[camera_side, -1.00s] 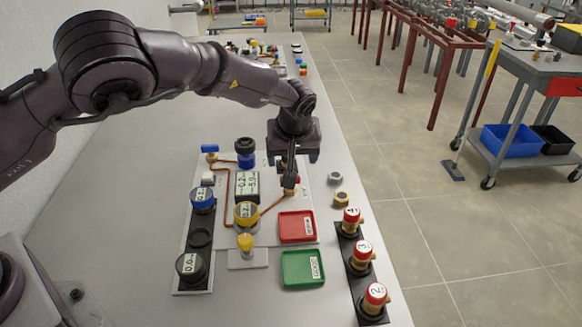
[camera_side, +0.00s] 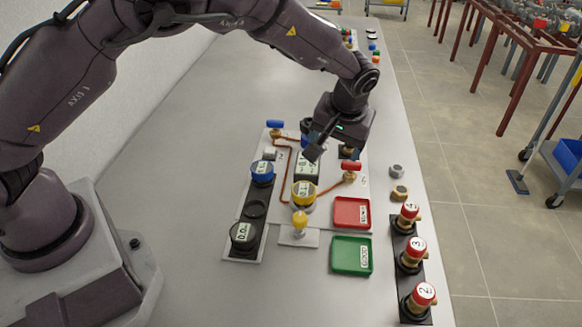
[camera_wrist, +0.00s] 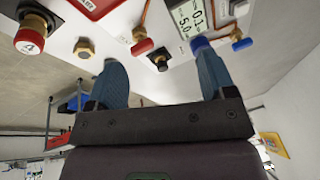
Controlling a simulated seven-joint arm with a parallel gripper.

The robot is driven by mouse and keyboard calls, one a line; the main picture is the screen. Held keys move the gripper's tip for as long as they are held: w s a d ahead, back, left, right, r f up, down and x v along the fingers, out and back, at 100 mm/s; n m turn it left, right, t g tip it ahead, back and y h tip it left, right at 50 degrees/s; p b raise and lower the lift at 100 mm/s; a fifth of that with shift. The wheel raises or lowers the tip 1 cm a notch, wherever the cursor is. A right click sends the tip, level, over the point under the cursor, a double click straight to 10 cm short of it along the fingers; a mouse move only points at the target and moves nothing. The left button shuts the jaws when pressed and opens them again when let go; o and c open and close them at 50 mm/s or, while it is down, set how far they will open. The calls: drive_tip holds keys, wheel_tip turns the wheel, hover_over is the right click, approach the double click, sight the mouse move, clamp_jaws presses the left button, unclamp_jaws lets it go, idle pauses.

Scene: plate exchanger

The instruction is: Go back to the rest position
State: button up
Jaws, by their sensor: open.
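My gripper (camera_side: 335,151) is open and hangs tilted above the back of the white panel (camera_side: 327,216) in the side view. It looks clear of the panel and partly hides its rear fittings. In the wrist view, the two blue fingers of my gripper (camera_wrist: 158,60) stand wide apart with nothing between them. A red-handled valve (camera_side: 351,166) is on the panel just right of and below the gripper; it also shows in the wrist view (camera_wrist: 142,46). The digital display (camera_side: 306,166) is partly hidden by a finger.
Red (camera_side: 350,213) and green (camera_side: 352,256) trays lie at the panel's front right. A black strip (camera_side: 408,280) holds red-capped numbered fittings. The table (camera_side: 190,150) left of the panel is clear.

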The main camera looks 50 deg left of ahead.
drive_tip(key=s+a+r+m+t+h, duration=0.1)
drive_tip(key=s+a+r+m+t, duration=0.1)
drive_tip(key=s+r, duration=0.8)
drive_tip(key=s+a+r+m+t+h, duration=0.2)
drive_tip(key=s+a+r, duration=0.4)
drive_tip(key=s, duration=1.2)
wheel_tip(320, 180, up, 5)
drive_tip(key=shift+s+a+f+m, duration=0.2)
drive_tip(key=shift+s+a+m, duration=0.1)
drive_tip(key=shift+m, duration=0.6)
drive_tip(key=shift+c, duration=0.4)
idle(1.3)
